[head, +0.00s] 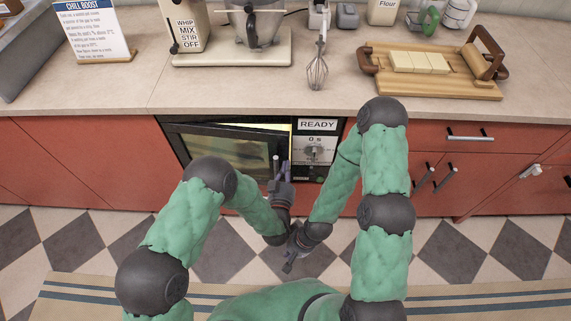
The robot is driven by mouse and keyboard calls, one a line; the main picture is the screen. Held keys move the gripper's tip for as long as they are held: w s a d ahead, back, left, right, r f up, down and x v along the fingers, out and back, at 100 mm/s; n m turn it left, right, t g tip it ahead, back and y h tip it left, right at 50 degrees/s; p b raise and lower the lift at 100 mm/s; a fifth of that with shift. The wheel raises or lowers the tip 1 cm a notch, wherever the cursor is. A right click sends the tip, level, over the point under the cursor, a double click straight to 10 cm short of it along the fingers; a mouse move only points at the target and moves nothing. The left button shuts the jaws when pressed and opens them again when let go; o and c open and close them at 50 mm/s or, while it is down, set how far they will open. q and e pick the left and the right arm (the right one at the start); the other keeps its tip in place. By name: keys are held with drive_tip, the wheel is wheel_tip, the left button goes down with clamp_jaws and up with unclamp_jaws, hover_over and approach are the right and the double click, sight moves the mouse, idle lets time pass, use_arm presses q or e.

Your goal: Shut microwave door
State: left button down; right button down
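The microwave (300,155) is built into the red cabinets below the counter. Its dark glass door (215,145) stands ajar, hinged on the left, with the lit yellow interior showing above and behind it. My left gripper (282,168) points up at the door's free right edge, close to or touching it; I cannot tell which. Its fingers are small and overlap the door, so their opening is unclear. My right gripper (291,258) is lower, over the floor in front of the microwave, away from the door; its fingertips are too small to judge.
The microwave's control panel (316,150) reads READY. The counter (260,97) above holds a stand mixer (255,30), a whisk (317,70) and a wooden board (440,82). Red drawers with handles flank it on the right. The checkered floor (480,250) is clear.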

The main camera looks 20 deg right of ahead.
use_arm(q)
drive_tip(key=shift+w, duration=0.2)
use_arm(e)
drive_tip(key=shift+w+d, duration=0.1)
drive_tip(key=shift+w, duration=0.25)
use_arm(q)
drive_tip(key=shift+d, duration=0.1)
drive_tip(key=w, duration=0.1)
drive_tip(key=w+d+y, duration=0.1)
drive_tip(key=shift+w+d+n, duration=0.1)
drive_tip(key=shift+w+n, duration=0.25)
drive_tip(key=shift+n, duration=0.05)
